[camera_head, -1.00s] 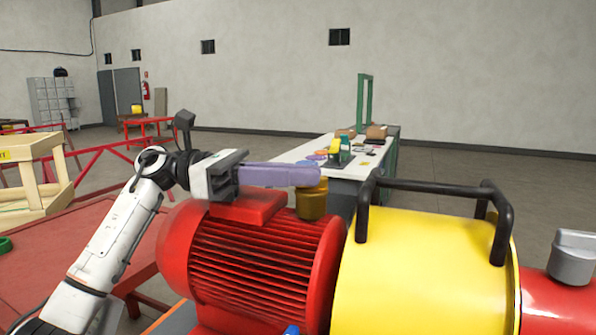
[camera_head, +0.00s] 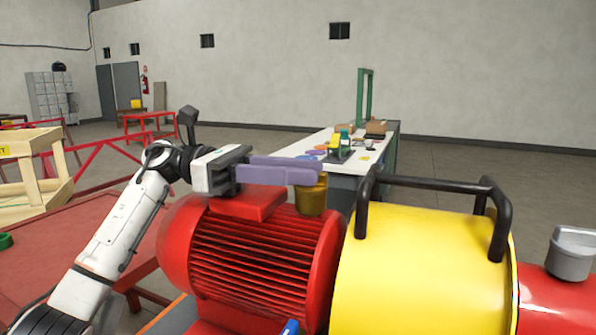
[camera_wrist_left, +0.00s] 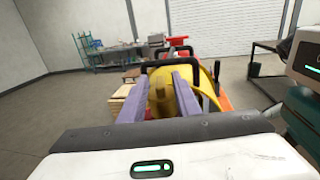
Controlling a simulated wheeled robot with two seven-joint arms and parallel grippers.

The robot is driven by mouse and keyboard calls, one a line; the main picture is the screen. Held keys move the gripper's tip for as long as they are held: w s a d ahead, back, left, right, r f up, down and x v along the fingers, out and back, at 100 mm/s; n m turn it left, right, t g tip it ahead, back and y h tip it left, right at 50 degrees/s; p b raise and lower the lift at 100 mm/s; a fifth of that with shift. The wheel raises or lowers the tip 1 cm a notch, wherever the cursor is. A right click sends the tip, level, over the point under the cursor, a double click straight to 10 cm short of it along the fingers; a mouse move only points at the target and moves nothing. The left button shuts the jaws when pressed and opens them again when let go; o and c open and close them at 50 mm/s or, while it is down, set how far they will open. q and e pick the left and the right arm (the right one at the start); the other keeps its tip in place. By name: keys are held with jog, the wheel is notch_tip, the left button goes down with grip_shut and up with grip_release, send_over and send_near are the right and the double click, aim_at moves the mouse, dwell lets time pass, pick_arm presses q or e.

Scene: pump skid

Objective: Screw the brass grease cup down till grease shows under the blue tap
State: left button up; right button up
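The brass grease cup (camera_head: 313,198) stands upright at the right end of the red finned motor (camera_head: 265,255), beside the yellow cover (camera_head: 425,270). My left gripper (camera_head: 318,176) reaches in from the left with its purple fingers at the cup's upper part. In the left wrist view the cup (camera_wrist_left: 162,97) sits between the two fingers, which seem to touch it on both sides. A small blue part (camera_head: 290,327), perhaps the blue tap, shows at the bottom edge, mostly cut off. No grease can be made out. My right gripper is not in view.
A black handle frame (camera_head: 430,183) rises over the yellow cover, right of the cup. A grey cap (camera_head: 572,253) stands on the red part at far right. A white-topped bench (camera_head: 310,146) with small items stands behind. A wooden rack (camera_head: 30,175) is at left.

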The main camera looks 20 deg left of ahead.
pick_arm(q)
jog(key=a, duration=0.3)
jog(key=s+a+b, duration=0.1)
jog(key=a, duration=0.6)
jog(key=shift+s+a, duration=0.1)
jog(key=shift+s, duration=0.15)
dwell(0.8)
